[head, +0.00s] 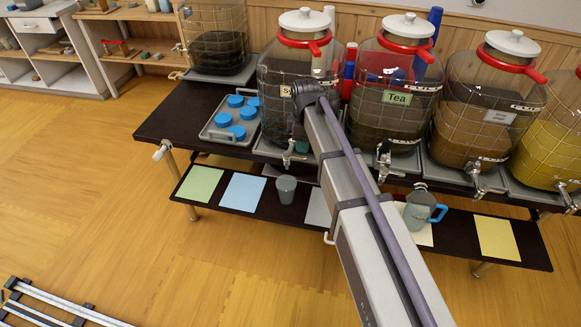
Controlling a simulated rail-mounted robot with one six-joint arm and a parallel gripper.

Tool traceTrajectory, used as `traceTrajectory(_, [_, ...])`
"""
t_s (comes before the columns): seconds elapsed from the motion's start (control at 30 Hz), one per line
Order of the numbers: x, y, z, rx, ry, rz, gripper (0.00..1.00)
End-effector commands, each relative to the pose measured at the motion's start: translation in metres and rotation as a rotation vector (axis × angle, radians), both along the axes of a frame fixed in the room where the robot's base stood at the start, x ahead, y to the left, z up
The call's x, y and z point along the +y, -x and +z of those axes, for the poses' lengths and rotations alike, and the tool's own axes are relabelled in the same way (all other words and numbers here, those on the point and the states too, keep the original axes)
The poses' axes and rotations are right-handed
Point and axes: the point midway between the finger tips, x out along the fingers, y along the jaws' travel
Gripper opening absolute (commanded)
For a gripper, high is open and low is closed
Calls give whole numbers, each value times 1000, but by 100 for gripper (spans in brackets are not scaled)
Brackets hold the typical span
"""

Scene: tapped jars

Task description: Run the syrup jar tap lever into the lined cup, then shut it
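The syrup jar (275,85) is a large clear jar with a white lid and red collar. Its label shows only "S" and part of a letter beside my arm, which covers much of the jar. Its metal tap (291,153) sticks out at the front base; the lever's position is too small to tell. A small grey cup (285,188) stands upright on the lower shelf, below and slightly left of the tap. I cannot make out a line on it or its contents. My gripper is not visible; my arm reaches up to the jar and hides what lies behind.
More tapped jars stand right, including the tea jar (396,90). A jug with a blue handle (417,212) stands on the lower shelf (461,235). A tray (215,129) of blue round pieces lies left of the syrup jar. Floor at left is mostly clear.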

Motion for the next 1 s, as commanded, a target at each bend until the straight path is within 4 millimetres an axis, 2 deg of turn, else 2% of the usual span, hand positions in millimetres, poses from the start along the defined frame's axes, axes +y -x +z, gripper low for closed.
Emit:
traceTrajectory(0.03, [0,0,-9,0,0,0,36])
traceTrajectory(0.6, [0,0,-54,0,0,-1,36])
traceTrajectory(0.67, [0,0,-50,0,0,-1,36])
traceTrajectory(1.0, [0,0,-62,0,0,-1,36])
